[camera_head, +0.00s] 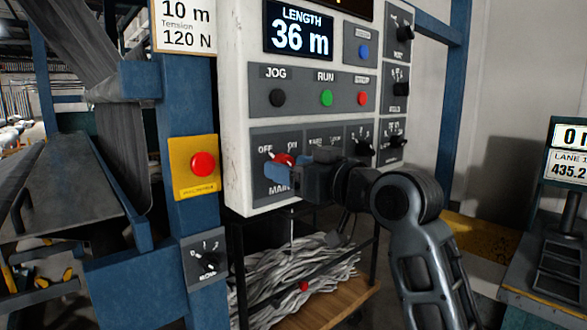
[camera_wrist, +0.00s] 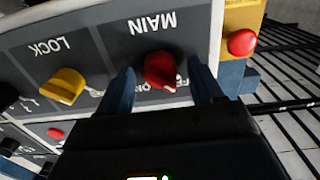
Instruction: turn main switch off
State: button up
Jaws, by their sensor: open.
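The main switch is a red rotary knob (camera_head: 286,159) on the lower row of the control panel, marked MAIN below and OFF and ON above. It also shows in the wrist view (camera_wrist: 160,69), upside down, with its labels partly hidden. My gripper (camera_head: 277,170) is at the panel, and its blue fingers partly cover the knob in the head view. In the wrist view my gripper (camera_wrist: 162,80) is open, with one finger on each side of the red knob and visible gaps between. I cannot tell exactly which mark the knob points to.
A yellow LOCK knob (camera_wrist: 63,86) sits beside the main switch. Black JOG (camera_head: 278,98), green RUN (camera_head: 327,97) and red (camera_head: 363,98) buttons are above. A red emergency button (camera_head: 203,164) on a yellow plate is at left. A wire-filled rack (camera_head: 300,275) stands below the panel.

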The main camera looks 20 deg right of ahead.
jog(key=v, duration=0.7)
jog(key=shift+s+b, duration=0.35)
jog(key=shift+b, duration=0.05)
jog(key=shift+d, duration=0.1)
jog(key=s+a+f+m+h, duration=0.1)
jog(key=s+f+m+h, duration=0.2)
jog(key=s+f, duration=0.7)
jog(key=s+a+f+m+h, duration=0.1)
jog(key=s+f+m+h, duration=0.3)
jog(key=f, duration=0.9)
jog(key=s+f+n+g+y+p, duration=0.1)
jog(key=s+f+n+g, duration=0.1)
jog(key=s, duration=2.6)
notch_tip(320, 180, down, 2)
jog(key=shift+s+a+f+n, duration=0.1)
jog(key=shift+s+a+n, duration=0.1)
jog(key=shift+s+n, duration=0.3)
jog(key=shift+w, duration=0.15)
